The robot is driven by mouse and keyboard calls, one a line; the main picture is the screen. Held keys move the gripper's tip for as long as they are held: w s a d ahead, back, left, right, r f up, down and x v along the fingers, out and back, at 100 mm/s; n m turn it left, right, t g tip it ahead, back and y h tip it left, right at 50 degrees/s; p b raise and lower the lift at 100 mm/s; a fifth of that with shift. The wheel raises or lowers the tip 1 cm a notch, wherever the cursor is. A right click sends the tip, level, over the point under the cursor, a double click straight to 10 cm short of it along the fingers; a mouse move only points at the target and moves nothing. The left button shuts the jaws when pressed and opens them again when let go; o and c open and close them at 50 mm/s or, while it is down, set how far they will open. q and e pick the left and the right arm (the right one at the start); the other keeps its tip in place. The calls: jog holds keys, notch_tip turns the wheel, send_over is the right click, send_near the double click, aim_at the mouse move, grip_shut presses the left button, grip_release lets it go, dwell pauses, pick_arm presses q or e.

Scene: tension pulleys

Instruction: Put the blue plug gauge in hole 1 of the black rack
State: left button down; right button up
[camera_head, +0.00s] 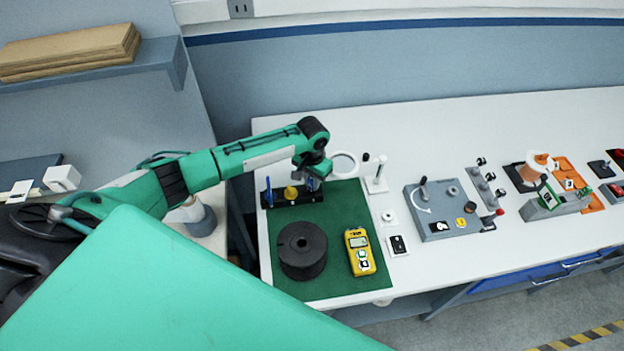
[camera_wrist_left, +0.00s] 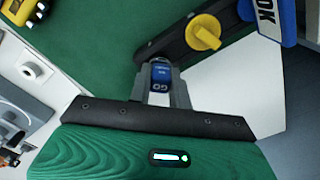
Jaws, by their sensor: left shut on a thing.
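My left gripper (camera_head: 314,176) is shut on the blue plug gauge (camera_wrist_left: 160,76), whose blue top with a small label shows between the fingers (camera_wrist_left: 162,88) in the left wrist view. The gripper is at the right end of the black rack (camera_head: 292,200), which shows behind the gauge in the left wrist view (camera_wrist_left: 172,42). The gauge's lower end is hidden, so I cannot tell whether it is in a hole or above the rack. A yellow gauge (camera_head: 291,192) stands in the rack's middle. My right gripper is not in view.
A blue plate (camera_head: 268,193) with lettering stands at the rack's left end. A black spool (camera_head: 302,250) and a yellow meter (camera_head: 360,252) are on the green mat (camera_head: 335,285). A magnifier lens (camera_head: 344,165) is close right of my gripper. Grey fixtures (camera_head: 440,208) stand further right.

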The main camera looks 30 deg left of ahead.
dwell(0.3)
pick_arm(q)
jog(key=c, duration=1.2)
grip_release()
jog(key=shift+r, duration=0.3)
notch_tip(320, 180, up, 13)
jog(key=b, duration=0.5)
jog(key=shift+d, duration=0.1)
